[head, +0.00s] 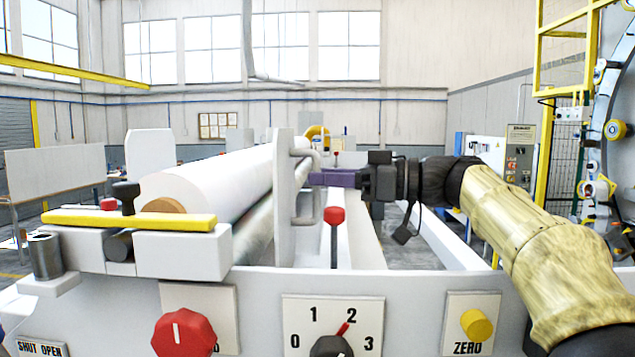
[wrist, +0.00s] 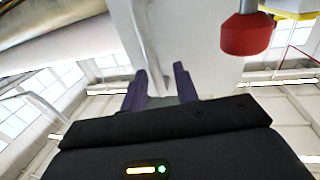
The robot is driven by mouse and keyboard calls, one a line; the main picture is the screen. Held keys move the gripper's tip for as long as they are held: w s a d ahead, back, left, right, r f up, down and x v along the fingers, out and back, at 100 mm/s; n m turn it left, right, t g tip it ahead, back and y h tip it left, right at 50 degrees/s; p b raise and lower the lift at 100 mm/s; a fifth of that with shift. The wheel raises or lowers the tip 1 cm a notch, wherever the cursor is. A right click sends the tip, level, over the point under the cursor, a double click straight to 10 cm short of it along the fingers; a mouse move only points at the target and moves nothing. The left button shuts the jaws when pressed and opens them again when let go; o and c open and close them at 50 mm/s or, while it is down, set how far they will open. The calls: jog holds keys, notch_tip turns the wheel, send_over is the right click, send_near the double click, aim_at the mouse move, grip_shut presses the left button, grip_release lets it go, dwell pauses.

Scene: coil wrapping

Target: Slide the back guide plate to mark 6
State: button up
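A white upright guide plate (head: 283,200) stands beside the white roll in the head view, with a grey D-shaped handle (head: 304,221) on its right face. I cannot tell whether it is the back plate. My gripper (head: 318,178) reaches in from the right, its purple fingers at the handle's height. In the wrist view my gripper's fingers (wrist: 160,85) stand apart on either side of the pale handle bar (wrist: 165,55), with the plate (wrist: 200,45) behind. The fingers look open, with gaps beside the bar; contact is unclear. No number scale or mark 6 is readable.
A large white roll (head: 215,180) lies left of the plate. A red-knobbed lever (head: 334,216) stands close in front of my gripper; its knob (wrist: 247,35) shows in the wrist view. A yellow bar (head: 130,219) crosses the front left. A control panel with a 0–3 dial (head: 331,346) is nearest.

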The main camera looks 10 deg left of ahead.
jog(key=d+b, duration=0.2)
jog(key=d, duration=0.7)
jog(key=shift+s+d, duration=0.35)
jog(key=shift+s, duration=0.05)
